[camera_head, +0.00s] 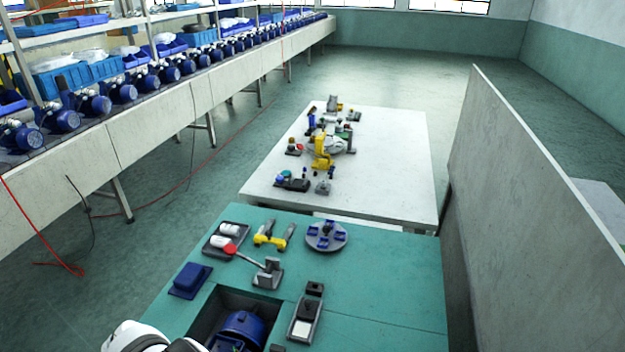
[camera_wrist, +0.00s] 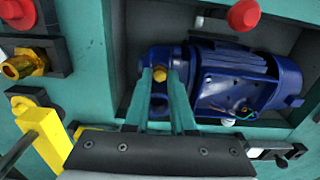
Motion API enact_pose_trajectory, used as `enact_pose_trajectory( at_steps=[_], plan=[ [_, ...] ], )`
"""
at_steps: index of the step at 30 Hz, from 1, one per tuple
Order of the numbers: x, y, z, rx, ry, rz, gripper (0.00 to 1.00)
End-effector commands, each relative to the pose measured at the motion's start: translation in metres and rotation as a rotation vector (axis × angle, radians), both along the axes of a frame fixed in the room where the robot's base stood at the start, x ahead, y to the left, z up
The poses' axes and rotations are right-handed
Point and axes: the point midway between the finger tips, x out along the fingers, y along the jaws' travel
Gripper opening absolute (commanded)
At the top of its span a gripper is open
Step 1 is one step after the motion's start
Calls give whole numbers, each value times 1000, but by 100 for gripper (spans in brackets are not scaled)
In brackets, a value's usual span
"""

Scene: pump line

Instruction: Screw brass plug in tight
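The brass plug (camera_wrist: 160,74) is a small golden piece between the tips of my gripper (camera_wrist: 162,77) in the wrist view. The two teal fingers are close together, one on each side of the plug, and look shut on it. The blue pump (camera_wrist: 235,82) lies behind the fingertips, and its rounded end is directly behind the plug. I cannot tell how deep the plug sits in the pump. In the head view the blue pump (camera_head: 240,330) lies in a dark recess of the green table. My fingers do not show there.
In the wrist view a larger brass fitting (camera_wrist: 22,65) sits in a black holder at left, near a yellow part (camera_wrist: 45,135). A red knob (camera_wrist: 243,14) is at the top. In the head view a blue block (camera_head: 190,281) and a grey fixture (camera_head: 305,318) flank the recess.

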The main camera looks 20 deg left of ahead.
Motion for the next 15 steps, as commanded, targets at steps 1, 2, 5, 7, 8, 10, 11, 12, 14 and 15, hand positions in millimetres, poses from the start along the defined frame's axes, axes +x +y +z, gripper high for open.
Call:
enact_pose_trajectory(
  at_steps=[1, 2, 5, 7, 8, 10, 11, 12, 14, 15],
  plan=[
    [0, 0, 0, 0, 0, 0, 32],
    [0, 0, 0, 0, 0, 1, 37],
    [0, 0, 0, 0, 0, 1, 40],
    [0, 0, 0, 0, 0, 2, 40],
    [0, 0, 0, 0, 0, 2, 40],
    [0, 0, 0, 0, 0, 2, 40],
    [0, 0, 1, 0, 0, 2, 40],
    [0, 0, 3, 1, 0, 2, 40],
    [0, 0, 9, 1, 0, 2, 40],
    [0, 1, 14, 2, -1, 2, 40]
  ],
)
